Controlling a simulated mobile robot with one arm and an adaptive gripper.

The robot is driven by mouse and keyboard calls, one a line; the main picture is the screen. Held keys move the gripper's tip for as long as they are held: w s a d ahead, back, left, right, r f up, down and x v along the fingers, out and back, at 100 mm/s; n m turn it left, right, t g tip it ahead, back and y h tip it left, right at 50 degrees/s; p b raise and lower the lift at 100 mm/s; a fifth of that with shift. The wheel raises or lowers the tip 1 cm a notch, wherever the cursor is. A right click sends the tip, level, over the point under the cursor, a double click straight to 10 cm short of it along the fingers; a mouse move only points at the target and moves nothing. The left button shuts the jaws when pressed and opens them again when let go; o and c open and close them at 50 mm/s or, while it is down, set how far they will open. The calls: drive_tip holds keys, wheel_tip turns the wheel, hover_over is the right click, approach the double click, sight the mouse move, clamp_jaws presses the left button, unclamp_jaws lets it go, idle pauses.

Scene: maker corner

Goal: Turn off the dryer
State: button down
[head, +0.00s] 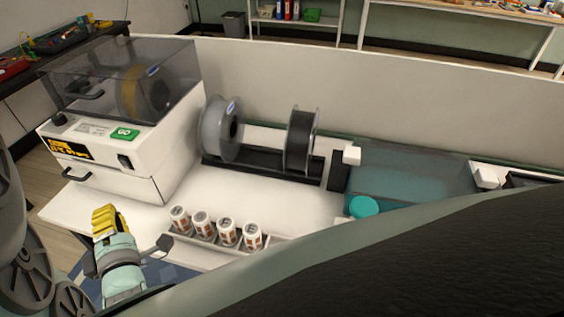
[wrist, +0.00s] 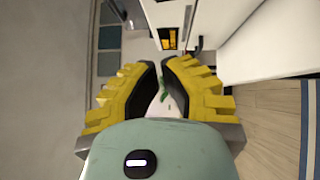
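The dryer is a white box (head: 158,135) with a clear tinted lid (head: 110,80) and a spool (head: 140,92) inside, at the left of the head view. Its front has a lit orange display (head: 68,149), a green GO label (head: 125,134), a dark switch (head: 125,162), a dark knob (head: 58,119) and a handle (head: 76,175). Which way the switch is set is too small to tell. My gripper (head: 104,211), with yellow fingers, is apart from the dryer, in front of it and lower. In the wrist view my gripper (wrist: 161,64) has its fingertips close together. The orange display (wrist: 169,39) shows beyond them.
Several small labelled jars (head: 203,224) stand in a rack right of my gripper. Behind are a grey spool (head: 211,130), a black spool (head: 301,140) and a teal clear-sided bin (head: 410,180). A round teal lid (head: 364,206) is near the bin.

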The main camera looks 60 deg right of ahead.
sight(125, 164)
drive_tip(key=shift+s+d+p+x, duration=0.2)
drive_tip(key=shift+d+p+x, duration=0.25)
drive_tip(key=shift+x, duration=1.7)
drive_tip(key=shift+s+d+p+x, duration=0.2)
drive_tip(key=shift+d+p+x, duration=0.25)
drive_tip(key=shift+x, duration=1.7)
drive_tip(key=shift+s+d+p+x, duration=0.2)
drive_tip(key=shift+d+p+x, duration=0.25)
drive_tip(key=shift+x, duration=1.65)
drive_tip(key=shift+a+r, duration=0.1)
drive_tip(key=shift+r, duration=0.05)
